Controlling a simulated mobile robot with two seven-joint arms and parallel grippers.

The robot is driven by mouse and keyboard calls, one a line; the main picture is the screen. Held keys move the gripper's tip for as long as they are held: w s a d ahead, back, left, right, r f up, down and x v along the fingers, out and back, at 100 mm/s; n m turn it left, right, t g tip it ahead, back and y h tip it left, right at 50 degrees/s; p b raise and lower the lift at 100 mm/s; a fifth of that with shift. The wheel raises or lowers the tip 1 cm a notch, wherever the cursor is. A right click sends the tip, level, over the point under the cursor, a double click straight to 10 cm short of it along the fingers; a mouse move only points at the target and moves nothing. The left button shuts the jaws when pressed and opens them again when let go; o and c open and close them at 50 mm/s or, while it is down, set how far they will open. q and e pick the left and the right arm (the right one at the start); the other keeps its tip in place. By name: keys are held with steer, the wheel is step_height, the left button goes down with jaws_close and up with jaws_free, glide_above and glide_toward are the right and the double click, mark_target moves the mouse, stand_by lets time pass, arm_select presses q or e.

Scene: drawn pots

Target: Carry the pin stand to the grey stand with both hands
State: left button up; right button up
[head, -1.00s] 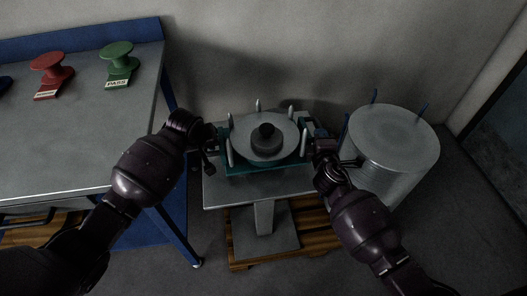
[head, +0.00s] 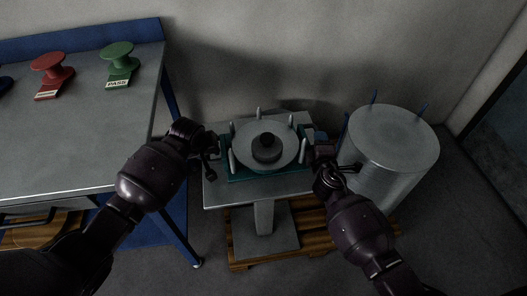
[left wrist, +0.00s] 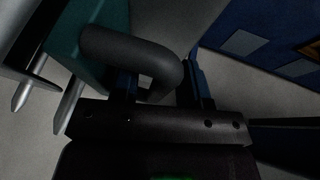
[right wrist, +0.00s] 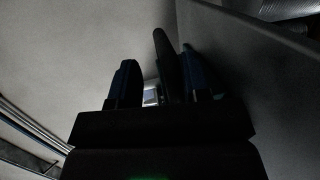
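The pin stand has a teal base (head: 238,175) with upright pale pins around a grey disc (head: 285,150) and a dark knob (head: 266,147). It is level, over the top of the grey stand (head: 230,195), and seems to rest on it; the contact is hidden. My left gripper (head: 211,147) is at the pin stand's left handle (left wrist: 130,50); its fingers are spread around the dark bar. My right gripper (head: 318,155) is at the right handle (right wrist: 167,60); a gap shows between the bar and one finger.
A grey drum (head: 393,140) with blue prongs stands close on the right. A wooden pallet (head: 315,240) lies under the grey stand. The wall is behind.

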steer(key=shift+f, duration=0.1)
arm_select(q)
steer(key=shift+d, duration=0.1)
arm_select(e)
steer(key=shift+a, duration=0.1)
arm_select(q)
steer(key=shift+r, duration=0.25)
arm_select(e)
steer(key=shift+s, duration=0.1)
arm_select(q)
steer(key=v, duration=1.1)
steer(key=shift+s+r, duration=0.2)
arm_select(e)
steer(key=s, duration=0.4)
steer(key=s+r, duration=0.1)
steer(key=s, duration=0.2)
steer(key=s+r, duration=0.1)
steer(key=s, duration=0.3)
steer(key=shift+s+a, duration=0.25)
steer(key=shift+s, duration=0.1)
